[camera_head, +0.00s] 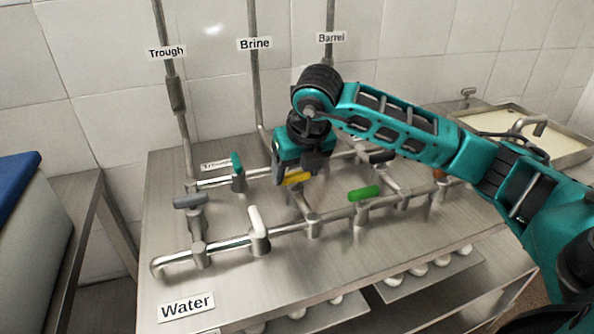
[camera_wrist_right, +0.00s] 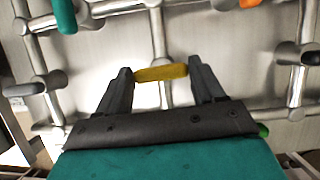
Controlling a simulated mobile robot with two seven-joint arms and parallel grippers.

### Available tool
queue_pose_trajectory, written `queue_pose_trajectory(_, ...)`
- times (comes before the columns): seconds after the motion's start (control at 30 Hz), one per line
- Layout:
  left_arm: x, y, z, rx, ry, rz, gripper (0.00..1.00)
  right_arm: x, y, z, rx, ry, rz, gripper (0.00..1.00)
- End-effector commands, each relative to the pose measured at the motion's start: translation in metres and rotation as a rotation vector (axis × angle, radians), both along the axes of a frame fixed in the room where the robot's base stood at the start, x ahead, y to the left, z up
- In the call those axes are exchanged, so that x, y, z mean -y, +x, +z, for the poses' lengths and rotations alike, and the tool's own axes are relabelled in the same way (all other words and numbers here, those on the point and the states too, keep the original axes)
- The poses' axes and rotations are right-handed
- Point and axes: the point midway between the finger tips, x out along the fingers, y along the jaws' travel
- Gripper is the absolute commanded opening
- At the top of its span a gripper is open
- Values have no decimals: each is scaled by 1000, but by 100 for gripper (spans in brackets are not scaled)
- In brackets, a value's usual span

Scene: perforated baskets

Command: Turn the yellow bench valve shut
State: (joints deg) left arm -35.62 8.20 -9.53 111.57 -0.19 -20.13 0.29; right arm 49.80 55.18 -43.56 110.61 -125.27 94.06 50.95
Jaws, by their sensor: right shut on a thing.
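The yellow bench valve (camera_head: 297,178) sits in the middle of the pipework on the steel bench. In the right wrist view its yellow handle (camera_wrist_right: 161,73) lies across the short pipe beneath it. My right gripper (camera_head: 303,170) reaches down over the valve from the right. In the right wrist view the right gripper's fingers (camera_wrist_right: 161,76) stand one at each end of the handle, shut on it. The gripper hides part of the valve in the head view. My left gripper is in no view.
Close by are a green handle (camera_head: 364,194), a teal handle (camera_head: 238,167), a white handle (camera_head: 256,222), a grey handle (camera_head: 190,202) and a black handle (camera_head: 381,156). A shallow tray (camera_head: 572,151) stands at the far right. The bench front (camera_head: 290,288) is clear.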

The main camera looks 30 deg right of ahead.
Motion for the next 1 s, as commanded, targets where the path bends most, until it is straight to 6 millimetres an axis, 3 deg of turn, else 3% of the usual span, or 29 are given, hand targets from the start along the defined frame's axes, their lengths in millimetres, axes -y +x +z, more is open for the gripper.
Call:
queue_pose_trajectory(0.67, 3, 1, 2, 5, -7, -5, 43, 0, 0, 1, -1, 1, -67, 38)
queue_pose_trajectory(0.7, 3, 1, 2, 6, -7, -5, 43, 0, 0, 0, -1, 0, -66, 70)
queue_pose_trajectory(0.93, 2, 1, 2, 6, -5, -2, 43, 0, 0, 0, -1, 1, -64, 92)
queue_pose_trajectory(1.0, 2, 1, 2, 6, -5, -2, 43, 0, 0, 0, -1, 1, -64, 94)
